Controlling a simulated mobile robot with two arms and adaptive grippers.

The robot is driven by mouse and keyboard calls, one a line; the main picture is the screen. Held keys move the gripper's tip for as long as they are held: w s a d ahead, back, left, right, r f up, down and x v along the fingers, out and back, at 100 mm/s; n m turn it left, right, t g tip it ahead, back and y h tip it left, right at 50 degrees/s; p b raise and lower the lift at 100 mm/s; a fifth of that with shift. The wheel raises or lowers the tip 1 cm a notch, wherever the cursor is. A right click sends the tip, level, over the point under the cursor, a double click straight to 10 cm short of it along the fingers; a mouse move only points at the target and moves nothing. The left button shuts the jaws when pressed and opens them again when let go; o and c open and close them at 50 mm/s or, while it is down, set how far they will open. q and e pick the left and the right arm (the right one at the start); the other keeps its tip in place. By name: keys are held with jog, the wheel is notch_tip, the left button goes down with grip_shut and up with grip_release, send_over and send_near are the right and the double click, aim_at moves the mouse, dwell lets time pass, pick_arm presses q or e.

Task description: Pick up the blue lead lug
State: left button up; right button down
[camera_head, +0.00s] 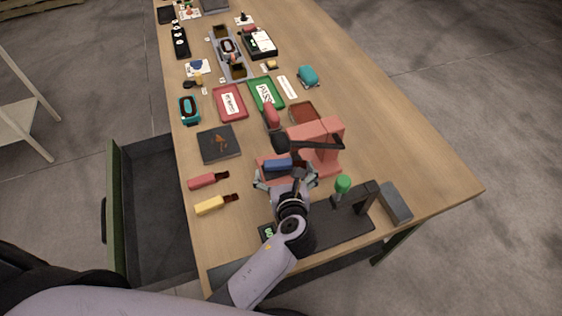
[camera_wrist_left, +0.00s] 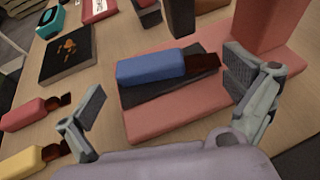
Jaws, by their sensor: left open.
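The blue lead lug (camera_head: 278,164) lies on the dark pad of a salmon-red press fixture (camera_head: 318,148). In the left wrist view the lug (camera_wrist_left: 150,67) has a blue body at left and a dark red-brown tip pointing right. My left gripper (camera_head: 286,180) is just in front of it on the near side. In the left wrist view my left gripper's fingers (camera_wrist_left: 165,105) are wide apart, one on each side of the lug, with nothing between them touching it. My right gripper is not in view.
A red lug (camera_head: 203,181) and a yellow lug (camera_head: 211,206) lie on the table to the left. Red (camera_head: 217,103) and green (camera_head: 280,104) trays lie beyond.

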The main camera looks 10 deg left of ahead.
pick_arm(q)
jog(key=shift+c, duration=0.4)
jog(key=c, duration=1.5)
